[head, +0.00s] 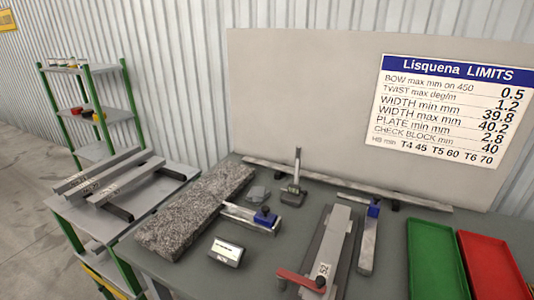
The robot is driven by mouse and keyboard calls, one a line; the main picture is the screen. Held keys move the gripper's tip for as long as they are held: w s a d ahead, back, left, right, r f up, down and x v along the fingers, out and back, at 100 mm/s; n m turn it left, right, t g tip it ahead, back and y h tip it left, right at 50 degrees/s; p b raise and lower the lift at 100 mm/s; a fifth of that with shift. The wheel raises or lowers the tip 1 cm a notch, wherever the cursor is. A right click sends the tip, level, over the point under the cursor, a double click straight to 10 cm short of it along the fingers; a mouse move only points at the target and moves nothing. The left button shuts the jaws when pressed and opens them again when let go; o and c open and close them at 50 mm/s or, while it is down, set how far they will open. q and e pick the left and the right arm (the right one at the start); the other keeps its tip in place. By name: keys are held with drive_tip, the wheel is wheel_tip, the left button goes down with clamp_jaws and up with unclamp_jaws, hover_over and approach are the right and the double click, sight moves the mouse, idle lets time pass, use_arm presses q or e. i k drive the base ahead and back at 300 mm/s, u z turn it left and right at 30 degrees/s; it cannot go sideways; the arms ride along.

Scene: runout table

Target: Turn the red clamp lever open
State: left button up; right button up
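The red clamp lever (298,279) is near the bottom edge of the head view, at the near end of a long grey metal fixture (333,243). It lies across the fixture, with one end out to the left and the other near a small white label. Whether the clamp is open or closed cannot be told from this view. Neither of my grippers is in view.
A granite slab (195,212), a small display box (226,252) and blue-marked tools (264,217) (369,235) lie left and right of the fixture. A green tray (411,252) and a red tray (468,268) stand at right. A shelf rack (128,194) stands left.

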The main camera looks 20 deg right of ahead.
sight(319, 286)
drive_tip(key=z, duration=0.8)
drive_tip(key=k, duration=1.15)
drive_tip(key=z, duration=0.1)
drive_tip(key=i, duration=0.6)
drive_tip(key=z, duration=0.35)
